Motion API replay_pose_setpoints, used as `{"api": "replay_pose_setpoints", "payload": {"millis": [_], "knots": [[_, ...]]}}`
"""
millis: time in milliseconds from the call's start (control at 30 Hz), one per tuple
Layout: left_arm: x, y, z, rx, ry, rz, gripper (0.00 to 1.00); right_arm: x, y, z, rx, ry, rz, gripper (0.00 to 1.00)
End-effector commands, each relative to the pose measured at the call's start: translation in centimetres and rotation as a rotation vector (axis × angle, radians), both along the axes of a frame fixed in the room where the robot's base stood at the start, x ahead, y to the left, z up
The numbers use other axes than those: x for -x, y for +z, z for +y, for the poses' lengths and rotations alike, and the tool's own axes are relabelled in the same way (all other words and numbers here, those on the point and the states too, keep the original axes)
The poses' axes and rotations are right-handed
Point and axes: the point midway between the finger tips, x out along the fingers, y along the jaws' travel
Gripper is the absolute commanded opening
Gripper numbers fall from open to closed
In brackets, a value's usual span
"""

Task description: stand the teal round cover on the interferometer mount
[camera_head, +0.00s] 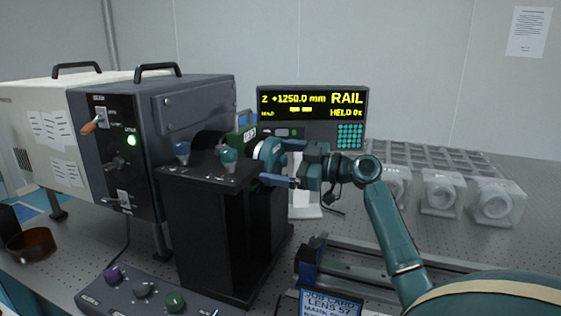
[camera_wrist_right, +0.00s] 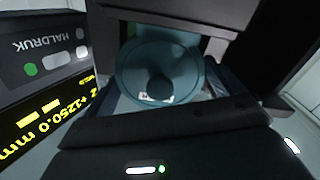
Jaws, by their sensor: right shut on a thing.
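The teal round cover (camera_head: 269,153) is held upright between the fingers of my right gripper (camera_head: 279,165), at the right edge of the black stand's top. In the right wrist view the cover (camera_wrist_right: 135,75) shows face-on with a dark round centre, between the two fingers. A dark green labelled part (camera_head: 241,141) is behind the cover. Whether the cover touches the stand is hidden. My left gripper is not in view.
A dark grey cabinet (camera_head: 195,105) stands left, behind the stand. A readout (camera_head: 312,104) showing +1250.0 mm is behind my gripper. Several pale round-fronted blocks (camera_head: 441,195) stand right. A knob box (camera_head: 143,293) and a rail (camera_head: 400,262) are in front; an amber dish (camera_head: 31,244) is far left.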

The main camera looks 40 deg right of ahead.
Motion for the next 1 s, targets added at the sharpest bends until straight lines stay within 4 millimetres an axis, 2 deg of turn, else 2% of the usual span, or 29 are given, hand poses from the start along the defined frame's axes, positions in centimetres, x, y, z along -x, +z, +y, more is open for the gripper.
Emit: {"api": "replay_pose_setpoints", "payload": {"millis": [500, 533, 567, 1000], "knots": [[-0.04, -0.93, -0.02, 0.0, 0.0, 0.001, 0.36, 0.01, -0.55, 0.01, 0.0, 0.0, -0.002, 0.66], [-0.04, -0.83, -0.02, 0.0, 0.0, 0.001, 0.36, 0.01, -0.46, 0.0, 0.0, 0.0, -0.002, 0.96], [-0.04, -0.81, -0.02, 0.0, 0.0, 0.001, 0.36, 0.01, -0.44, 0.0, 0.0, 0.0, -0.002, 0.98], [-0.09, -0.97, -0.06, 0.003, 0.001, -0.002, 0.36, 0.23, -0.71, -0.14, 0.0, 0.0, 0.001, 1.0]]}}
